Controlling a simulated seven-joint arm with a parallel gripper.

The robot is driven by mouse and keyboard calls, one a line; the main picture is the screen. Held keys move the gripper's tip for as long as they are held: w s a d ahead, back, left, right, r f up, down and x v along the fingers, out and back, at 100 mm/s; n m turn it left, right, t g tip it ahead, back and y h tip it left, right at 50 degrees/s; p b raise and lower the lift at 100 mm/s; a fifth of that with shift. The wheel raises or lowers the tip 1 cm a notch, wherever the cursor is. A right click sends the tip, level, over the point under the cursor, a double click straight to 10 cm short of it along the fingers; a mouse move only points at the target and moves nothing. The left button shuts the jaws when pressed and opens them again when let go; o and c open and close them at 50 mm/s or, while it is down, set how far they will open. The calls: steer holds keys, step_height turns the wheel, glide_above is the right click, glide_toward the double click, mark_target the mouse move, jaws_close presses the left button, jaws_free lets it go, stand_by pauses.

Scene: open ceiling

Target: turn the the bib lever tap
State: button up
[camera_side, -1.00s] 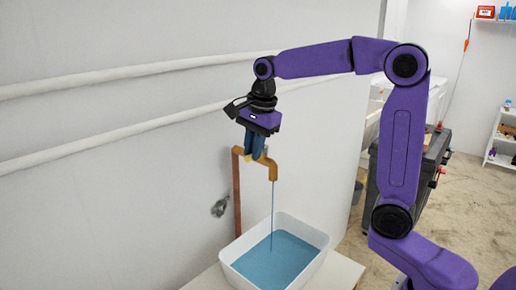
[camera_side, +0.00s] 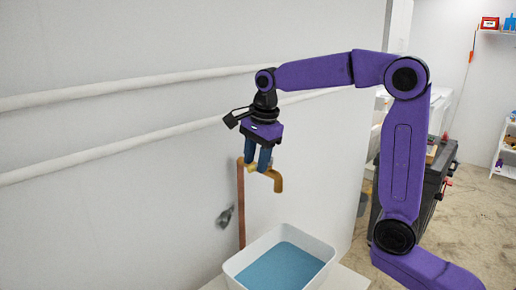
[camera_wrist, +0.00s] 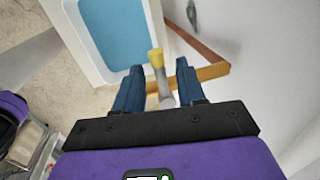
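The bib lever tap (camera_side: 277,178) is brass-coloured, on an upright copper pipe (camera_side: 241,210) by the wall. No stream falls from its spout. My gripper (camera_side: 257,170) points down over the tap body. In the wrist view, the tap body (camera_wrist: 209,74) runs crosswise behind my fingers. A grey lever with a yellow tip (camera_wrist: 156,58) stands between the two spread blue fingers, with gaps visible on both sides. My gripper is open. In the side view the fingers hide the lever.
A white basin (camera_side: 234,268) of blue water stands below the tap; it also shows in the wrist view (camera_wrist: 85,48). A grey wall fitting (camera_side: 225,216) is left of the pipe. Two white pipes (camera_side: 130,92) run along the wall. A dark cabinet (camera_side: 432,190) stands behind my arm.

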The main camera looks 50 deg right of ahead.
steer(key=s+r, duration=0.3)
steer(key=r, duration=1.4)
steer(key=shift+s, duration=0.2)
steer(key=s+a+f+n+g, duration=0.1)
steer(key=s+a+f+n, duration=0.3)
steer(key=f+n, duration=0.35)
steer(key=s+a+f+n, duration=0.3)
steer(key=s+f+n, duration=0.25)
steer(key=n, duration=0.25)
steer(key=s+d+f+n, duration=0.2)
steer(key=s+f+n, duration=0.5)
steer(key=s, duration=0.2)
steer(key=s+d+f+n+g, duration=0.1)
steer(key=s+d+f+n, duration=0.1)
steer(key=s+f+n, duration=0.6)
steer(key=shift+s+f, duration=0.2)
steer(key=shift+s, duration=0.15)
